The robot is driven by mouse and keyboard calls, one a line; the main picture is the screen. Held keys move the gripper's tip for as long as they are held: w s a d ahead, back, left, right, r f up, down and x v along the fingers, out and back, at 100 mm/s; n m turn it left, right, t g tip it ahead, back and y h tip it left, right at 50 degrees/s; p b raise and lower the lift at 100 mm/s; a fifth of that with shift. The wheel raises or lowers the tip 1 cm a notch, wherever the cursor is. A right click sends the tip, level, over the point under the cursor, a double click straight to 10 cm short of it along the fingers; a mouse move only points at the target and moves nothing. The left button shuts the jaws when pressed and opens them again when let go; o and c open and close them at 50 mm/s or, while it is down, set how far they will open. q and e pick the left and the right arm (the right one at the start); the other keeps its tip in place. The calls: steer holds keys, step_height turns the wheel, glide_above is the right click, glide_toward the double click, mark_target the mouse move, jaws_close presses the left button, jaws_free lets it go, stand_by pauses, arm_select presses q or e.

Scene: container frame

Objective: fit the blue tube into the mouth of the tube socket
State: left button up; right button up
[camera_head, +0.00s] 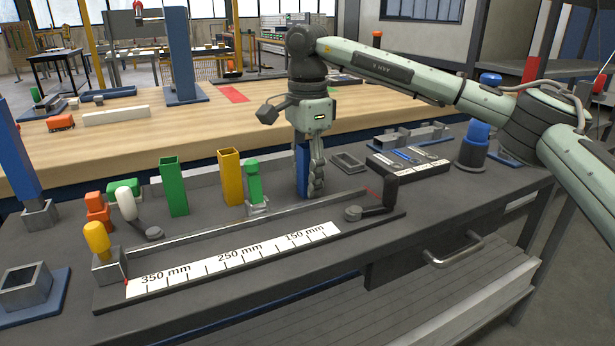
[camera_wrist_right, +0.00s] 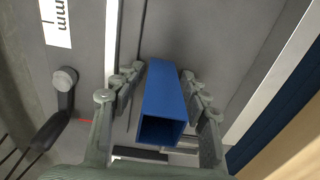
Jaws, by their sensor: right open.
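The blue tube (camera_head: 302,170) stands upright on the dark bench, behind the right end of the ruler fixture. My right gripper (camera_head: 311,186) comes down over it from above. In the right wrist view the fingers (camera_wrist_right: 160,78) are open, one on each side of the blue tube (camera_wrist_right: 164,95), with visible gaps. The tube's square open end faces the camera. A grey square socket with a dark mouth (camera_head: 24,286), on a blue plate at the front left, looks like the tube socket. It is empty and far from the gripper. My left gripper is not in view.
The ruler fixture (camera_head: 240,258) lies along the bench front. Green (camera_head: 173,188) and yellow (camera_head: 230,178) tubes stand left of my gripper. A small grey tray (camera_head: 348,162) and a tool tray (camera_head: 408,162) lie to its right. A blue post (camera_head: 16,150) rises at the far left.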

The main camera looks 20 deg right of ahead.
mark_target(306, 150)
steer(key=shift+r, duration=0.2)
step_height(306, 150, up, 11)
steer(key=shift+f, duration=0.15)
steer(key=shift+o, duration=0.2)
steer(key=shift+r, duration=0.35)
steer(key=shift+o, duration=0.3)
steer(key=f+b, duration=0.3)
steer(key=f, duration=0.1)
steer(key=shift+a+b, duration=0.2)
steer(key=shift+b, duration=0.2)
step_height(306, 150, down, 2)
steer(key=shift+f, duration=0.2)
steer(key=f, duration=0.5)
steer(key=shift+d, duration=0.2)
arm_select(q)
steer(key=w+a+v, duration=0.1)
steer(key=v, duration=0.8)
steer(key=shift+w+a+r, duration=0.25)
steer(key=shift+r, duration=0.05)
arm_select(e)
jaws_close()
